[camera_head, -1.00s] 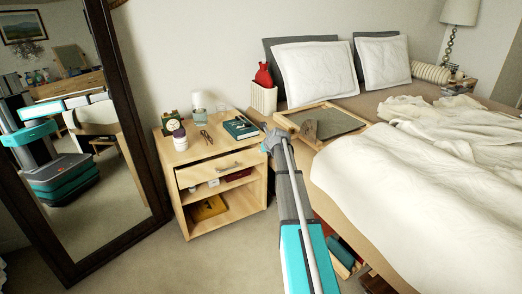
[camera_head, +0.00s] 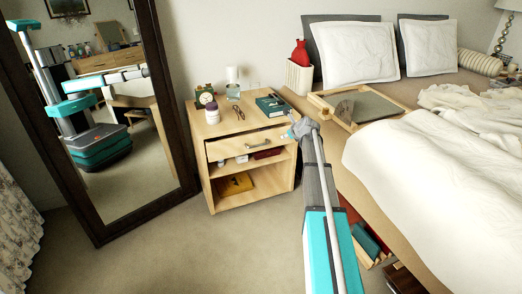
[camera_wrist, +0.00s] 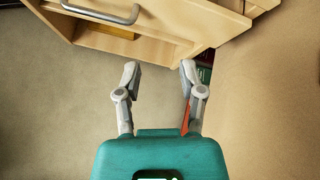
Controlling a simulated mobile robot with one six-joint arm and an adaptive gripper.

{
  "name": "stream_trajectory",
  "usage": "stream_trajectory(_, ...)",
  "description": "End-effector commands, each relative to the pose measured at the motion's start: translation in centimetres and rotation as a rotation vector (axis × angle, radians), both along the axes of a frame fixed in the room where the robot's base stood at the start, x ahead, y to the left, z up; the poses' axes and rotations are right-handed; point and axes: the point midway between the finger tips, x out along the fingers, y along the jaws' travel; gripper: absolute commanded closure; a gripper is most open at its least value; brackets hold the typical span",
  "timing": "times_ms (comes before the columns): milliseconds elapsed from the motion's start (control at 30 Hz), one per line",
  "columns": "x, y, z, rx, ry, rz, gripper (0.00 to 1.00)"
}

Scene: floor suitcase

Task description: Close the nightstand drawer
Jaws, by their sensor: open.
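The light wood nightstand (camera_head: 213,183) stands between the mirror and the bed in the head view. Its top drawer (camera_head: 222,151) is pulled out somewhat, with a curved metal handle (camera_head: 257,145) on its front. In the wrist view the handle (camera_wrist: 104,12) shows at the upper left, on the drawer front. My gripper (camera_head: 290,128) is beside the drawer's right front corner in the head view. In the wrist view my gripper (camera_wrist: 160,72) has its fingers apart, with nothing between them, below the nightstand's edge. Whether it touches the drawer cannot be told.
On the nightstand top are a clock (camera_head: 204,97), a jar (camera_head: 212,115), glasses (camera_head: 239,112) and a book (camera_head: 271,106). The bed (camera_head: 390,190) is close on the right. A standing mirror (camera_head: 170,105) is on the left. Floor (camera_head: 225,245) in front is clear.

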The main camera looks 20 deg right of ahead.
Motion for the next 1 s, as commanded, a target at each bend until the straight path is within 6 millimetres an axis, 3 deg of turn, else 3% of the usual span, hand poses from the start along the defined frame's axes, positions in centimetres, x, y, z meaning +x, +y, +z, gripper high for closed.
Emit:
stream_trajectory(33,-0.3,0.7,-1.1,-0.04,-0.024,0.035,0.49)
stream_trajectory(400,-1.1,4.3,-3.3,-0.374,-0.207,0.26,0.49)
stream_trajectory(1000,-3.6,8.6,-6.8,-0.968,-0.417,0.464,0.49)
